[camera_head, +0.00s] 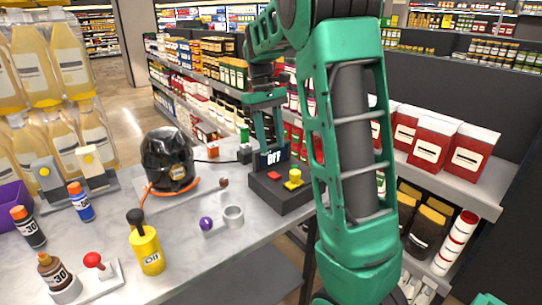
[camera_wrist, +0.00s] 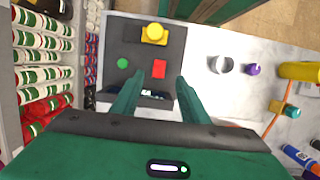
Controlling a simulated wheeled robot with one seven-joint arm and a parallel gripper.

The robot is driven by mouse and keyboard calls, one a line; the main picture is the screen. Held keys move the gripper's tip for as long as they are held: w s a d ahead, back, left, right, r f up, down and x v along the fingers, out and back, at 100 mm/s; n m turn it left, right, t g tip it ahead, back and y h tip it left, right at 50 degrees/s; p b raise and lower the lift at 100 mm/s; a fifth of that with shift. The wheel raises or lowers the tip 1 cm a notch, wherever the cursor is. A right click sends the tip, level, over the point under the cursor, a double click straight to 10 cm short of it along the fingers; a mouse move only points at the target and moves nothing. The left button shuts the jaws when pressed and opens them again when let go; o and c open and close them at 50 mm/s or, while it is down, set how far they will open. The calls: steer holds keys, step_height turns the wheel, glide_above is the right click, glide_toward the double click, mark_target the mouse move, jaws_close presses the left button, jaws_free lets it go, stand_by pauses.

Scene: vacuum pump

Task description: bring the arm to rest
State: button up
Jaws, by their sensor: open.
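My green gripper (camera_head: 268,135) is open and empty above the far side of a black control box (camera_head: 283,195) on the counter. The box has a display reading OFF, a red button (camera_head: 274,175) and a yellow knob (camera_head: 294,179). In the wrist view my gripper (camera_wrist: 155,88) has its two fingers apart, over the display edge of the box. The red button (camera_wrist: 159,69), a green button (camera_wrist: 122,63) and the yellow knob (camera_wrist: 155,33) show beyond the fingertips. My arm reaches out high from the right and hides part of the shelves.
A black-domed pump (camera_head: 167,160) with an orange hose stands left of the box. A grey ring (camera_head: 233,216), purple knob (camera_head: 206,223), yellow oil can (camera_head: 147,250) and several bottles occupy the counter (camera_head: 215,260). Stocked shelves (camera_head: 455,180) stand close on the right.

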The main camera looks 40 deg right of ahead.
steer(key=shift+v, duration=0.8)
steer(key=s+a+f+m+t, duration=0.1)
steer(key=s+f+m, duration=0.1)
steer(key=s, duration=0.8)
steer(key=s+a+f+m+t, duration=0.1)
steer(key=s+f, duration=0.3)
steer(key=s, duration=0.5)
steer(key=s+a+f+m+t, duration=0.1)
steer(key=s+a+f+m, duration=0.2)
steer(key=s, duration=0.7)
steer(key=shift+s, duration=0.35)
steer(key=shift+w+f, duration=0.2)
steer(key=shift+w, duration=0.45)
